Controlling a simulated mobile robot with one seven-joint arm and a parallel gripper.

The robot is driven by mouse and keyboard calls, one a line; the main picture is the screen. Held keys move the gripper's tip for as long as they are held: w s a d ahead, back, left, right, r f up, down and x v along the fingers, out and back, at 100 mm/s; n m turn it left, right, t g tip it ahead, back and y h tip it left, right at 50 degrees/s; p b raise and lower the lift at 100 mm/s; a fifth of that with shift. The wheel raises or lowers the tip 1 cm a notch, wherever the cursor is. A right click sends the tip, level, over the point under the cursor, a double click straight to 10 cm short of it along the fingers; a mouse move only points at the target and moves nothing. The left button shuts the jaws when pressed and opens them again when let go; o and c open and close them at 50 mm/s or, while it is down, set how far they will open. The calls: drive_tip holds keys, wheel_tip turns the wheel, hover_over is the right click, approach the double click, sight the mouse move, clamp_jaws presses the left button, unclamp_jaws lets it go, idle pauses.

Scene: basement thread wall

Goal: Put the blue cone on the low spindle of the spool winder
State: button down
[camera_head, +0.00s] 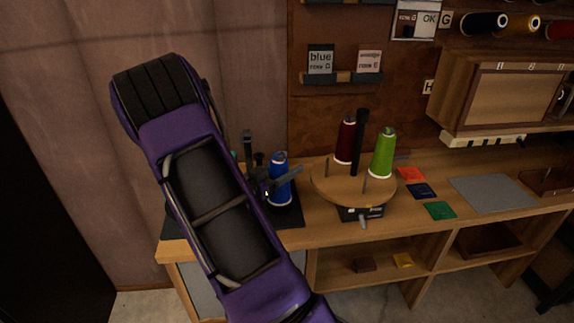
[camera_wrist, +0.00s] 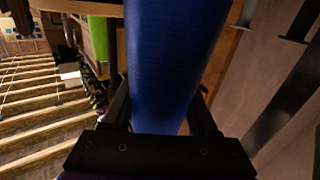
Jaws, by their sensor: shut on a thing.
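The blue cone (camera_head: 280,166) stands upright in front of the dark mat's equipment at the bench's left end. My gripper (camera_head: 282,181) is shut around its middle; the cone also fills the centre of the wrist view (camera_wrist: 172,50), between the two black fingers (camera_wrist: 165,115). A black upright device (camera_head: 248,145), perhaps the spool winder, stands just left of the cone, largely hidden by my purple arm. I cannot make out its low spindle, nor whether the cone's base touches anything. A round wooden stand (camera_head: 343,191) to the right carries a dark red cone (camera_head: 345,140) and a green cone (camera_head: 382,155).
The dark mat (camera_head: 291,214) lies under the cone area. A wooden cabinet (camera_head: 460,98) hangs above the bench. The round stand has a tall black centre post (camera_head: 359,140).

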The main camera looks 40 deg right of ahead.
drive_tip(key=shift+f, duration=0.7)
drive_tip(key=shift+f, duration=0.25)
drive_tip(key=shift+f, duration=0.1)
drive_tip(key=shift+c, duration=0.5)
unclamp_jaws()
wheel_tip(320, 180, up, 10)
drive_tip(key=p, duration=0.2)
drive_tip(key=shift+a, duration=0.15)
